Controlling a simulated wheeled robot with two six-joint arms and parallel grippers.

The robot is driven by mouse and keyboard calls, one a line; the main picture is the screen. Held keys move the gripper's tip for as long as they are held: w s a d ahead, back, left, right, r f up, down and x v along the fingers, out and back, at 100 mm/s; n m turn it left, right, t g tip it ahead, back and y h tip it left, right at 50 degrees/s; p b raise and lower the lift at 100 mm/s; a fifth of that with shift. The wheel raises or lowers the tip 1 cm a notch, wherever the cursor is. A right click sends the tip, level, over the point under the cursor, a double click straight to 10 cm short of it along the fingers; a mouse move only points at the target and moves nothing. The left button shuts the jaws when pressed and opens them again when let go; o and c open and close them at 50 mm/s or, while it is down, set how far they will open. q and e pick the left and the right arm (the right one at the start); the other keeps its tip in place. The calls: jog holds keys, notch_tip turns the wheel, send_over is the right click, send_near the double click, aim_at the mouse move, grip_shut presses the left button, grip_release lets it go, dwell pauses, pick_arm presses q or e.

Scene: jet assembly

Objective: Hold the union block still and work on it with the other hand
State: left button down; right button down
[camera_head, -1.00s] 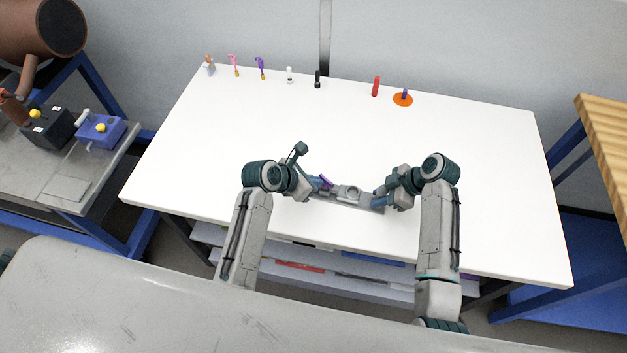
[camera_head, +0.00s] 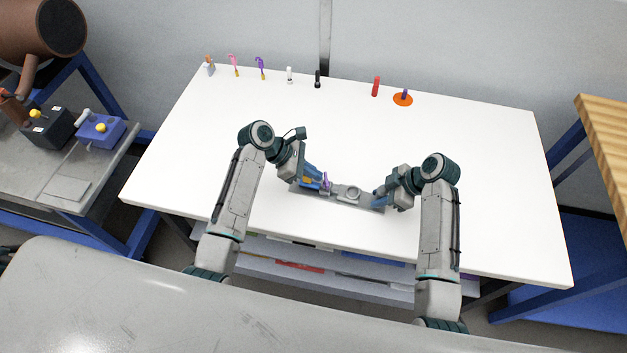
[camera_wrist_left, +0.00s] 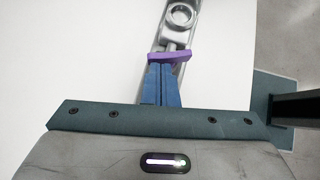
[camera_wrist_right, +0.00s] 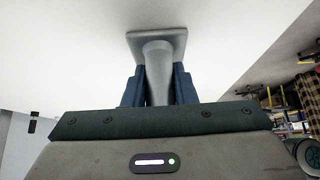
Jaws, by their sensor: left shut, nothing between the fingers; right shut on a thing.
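The grey union block (camera_head: 348,193), with a round ring on top, is at the front middle of the white table. It also shows in the left wrist view (camera_wrist_left: 181,16). A purple piece (camera_wrist_left: 170,57) sits across its near end in that view. My left gripper (camera_head: 324,184) is shut and empty; its blue fingertips are right at the purple piece, and contact is unclear. My right gripper (camera_head: 378,197) is shut on a grey neck (camera_wrist_right: 157,72) with a square plate at its end. Whether this neck belongs to the union block is unclear.
Along the table's back edge stand several small tools, a red cylinder (camera_head: 376,86) and an orange disc (camera_head: 403,100) with a purple peg. The white table (camera_head: 470,150) is clear on both sides. A grey shelf (camera_head: 290,268) lies below its front edge.

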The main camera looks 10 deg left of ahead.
pick_arm(q)
jog(key=shift+w+d, duration=0.35)
jog(key=shift+w, duration=0.4)
jog(key=shift+w+d, duration=0.65)
jog(key=shift+d, duration=0.1)
jog(key=shift+w+d, duration=0.1)
jog(key=shift+d, duration=0.45)
